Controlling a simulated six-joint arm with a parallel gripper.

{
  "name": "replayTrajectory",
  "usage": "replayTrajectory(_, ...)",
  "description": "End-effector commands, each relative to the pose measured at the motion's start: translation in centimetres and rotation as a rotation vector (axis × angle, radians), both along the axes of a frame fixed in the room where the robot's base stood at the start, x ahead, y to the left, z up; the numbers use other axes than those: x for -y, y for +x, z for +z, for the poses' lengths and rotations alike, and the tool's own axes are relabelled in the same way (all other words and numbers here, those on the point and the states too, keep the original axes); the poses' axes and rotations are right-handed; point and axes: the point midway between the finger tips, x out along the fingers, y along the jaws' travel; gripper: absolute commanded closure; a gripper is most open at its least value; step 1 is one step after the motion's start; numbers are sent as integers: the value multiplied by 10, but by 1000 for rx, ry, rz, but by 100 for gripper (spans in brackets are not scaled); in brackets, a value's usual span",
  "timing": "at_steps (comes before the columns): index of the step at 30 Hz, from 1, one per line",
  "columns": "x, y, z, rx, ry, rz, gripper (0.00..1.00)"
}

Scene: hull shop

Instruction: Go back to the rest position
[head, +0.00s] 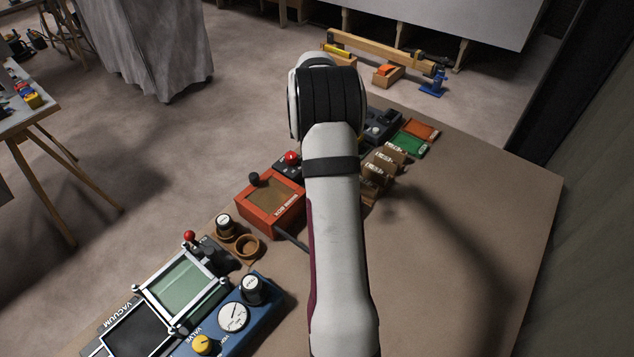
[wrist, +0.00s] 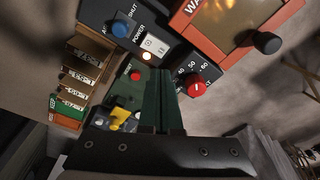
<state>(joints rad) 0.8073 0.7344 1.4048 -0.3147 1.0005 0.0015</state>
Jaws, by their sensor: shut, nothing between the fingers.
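My arm (head: 335,220) reaches over the bench (head: 450,240) in the head view and hides my gripper there. In the wrist view my gripper (wrist: 160,76) shows as two dark fingers pressed together, above a black bracket. It is shut and empty. Its fingertips appear near a power panel (wrist: 150,42) and a dial panel with a red knob (wrist: 196,88). I cannot tell how far above the bench they are.
An orange-red box (head: 260,213), a green-glass frame (head: 180,285) and a blue valve box (head: 262,318) line the bench's left side. Labelled wooden slots (head: 378,165), a green tray (head: 406,144) and an orange tray (head: 421,130) lie beyond. The bench's right side is clear.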

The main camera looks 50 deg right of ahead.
Motion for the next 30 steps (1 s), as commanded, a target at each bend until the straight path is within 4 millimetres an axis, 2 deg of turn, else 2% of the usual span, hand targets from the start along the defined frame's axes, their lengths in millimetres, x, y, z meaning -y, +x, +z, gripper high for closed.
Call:
replayTrajectory(4, 0, 0, 8, 0, 0, 0, 100)
replayTrajectory(15, 0, 0, 9, -1, 1, 0, 100)
replayTrajectory(17, -6, 1, 12, 1, 3, 6, 100)
replayTrajectory(18, -17, 4, 19, 3, 6, 19, 100)
replayTrajectory(20, -49, 9, 38, 4, 20, 56, 100)
replayTrajectory(23, -140, 5, 80, 4, 64, 154, 100)
replayTrajectory(24, -180, -5, 94, 1, 85, 200, 100)
replayTrajectory(26, -238, -29, 111, -6, 118, 268, 100)
replayTrajectory(27, -274, -50, 119, -13, 141, 314, 100)
replayTrajectory(29, -320, -88, 124, -26, 172, 382, 100)
replayTrajectory(30, -345, -113, 125, -36, 192, 424, 100)
